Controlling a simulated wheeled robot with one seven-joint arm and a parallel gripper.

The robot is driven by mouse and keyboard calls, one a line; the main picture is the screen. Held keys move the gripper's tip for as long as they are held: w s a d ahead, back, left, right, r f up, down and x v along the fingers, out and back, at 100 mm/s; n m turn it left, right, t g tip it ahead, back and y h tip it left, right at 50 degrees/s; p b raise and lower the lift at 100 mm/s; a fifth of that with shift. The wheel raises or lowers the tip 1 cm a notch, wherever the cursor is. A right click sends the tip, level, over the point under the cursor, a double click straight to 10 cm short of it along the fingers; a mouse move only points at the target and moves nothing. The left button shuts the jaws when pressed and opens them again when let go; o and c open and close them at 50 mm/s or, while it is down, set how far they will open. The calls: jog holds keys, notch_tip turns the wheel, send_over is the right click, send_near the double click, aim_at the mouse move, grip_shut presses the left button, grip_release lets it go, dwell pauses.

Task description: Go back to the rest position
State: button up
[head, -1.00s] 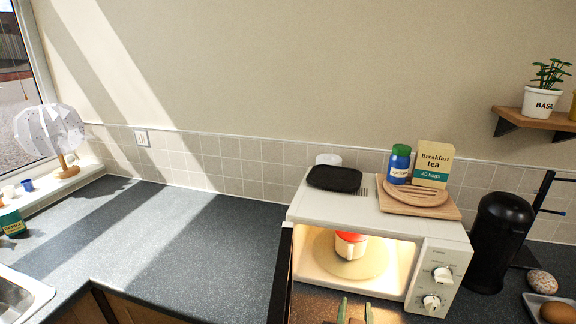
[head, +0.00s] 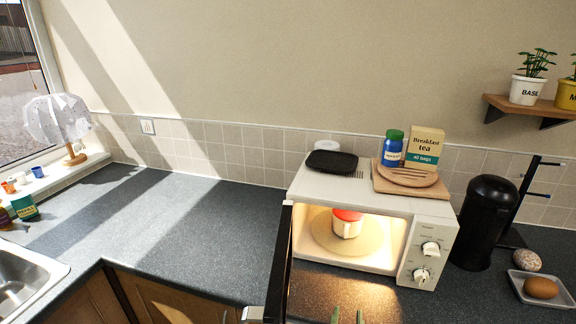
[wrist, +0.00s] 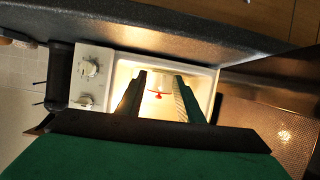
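My gripper (head: 347,316) shows only as two green-edged fingertips at the bottom edge of the head view, in front of the open microwave (head: 318,186). In the wrist view my gripper (wrist: 162,98) has its two fingers apart with nothing held between them. A white mug with a red top (head: 347,223) stands on the round plate (head: 323,237) inside the lit microwave. The mug's red part (wrist: 157,94) shows beyond the fingers in the wrist view, apart from them. The rest of my arm is hidden in the head view.
The microwave door (head: 281,262) stands open on the left. A black canister (head: 487,222) and an egg tray (head: 560,290) stand at the right. A tea box (head: 426,148), blue jar (head: 392,150) and black pan (head: 332,162) sit on top. The counter (head: 185,225) at left is mostly clear.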

jog(key=s+a+f+n+t+y, duration=0.1)
jog(key=s+a+f, duration=0.3)
jog(key=s+f, duration=0.25)
jog(key=s+a+f+n+y, duration=0.1)
jog(key=s+a+f, duration=0.2)
jog(key=s+f, duration=0.4)
jog(key=s+a+y, duration=0.1)
jog(key=s+a, duration=0.2)
jog(key=s, duration=0.6)
jog(key=s+a+t, duration=0.1)
jog(key=s+a, duration=0.3)
jog(key=s, duration=0.6)
jog(key=shift+s+r+n+y, duration=0.3)
jog(key=shift+r+y, duration=0.1)
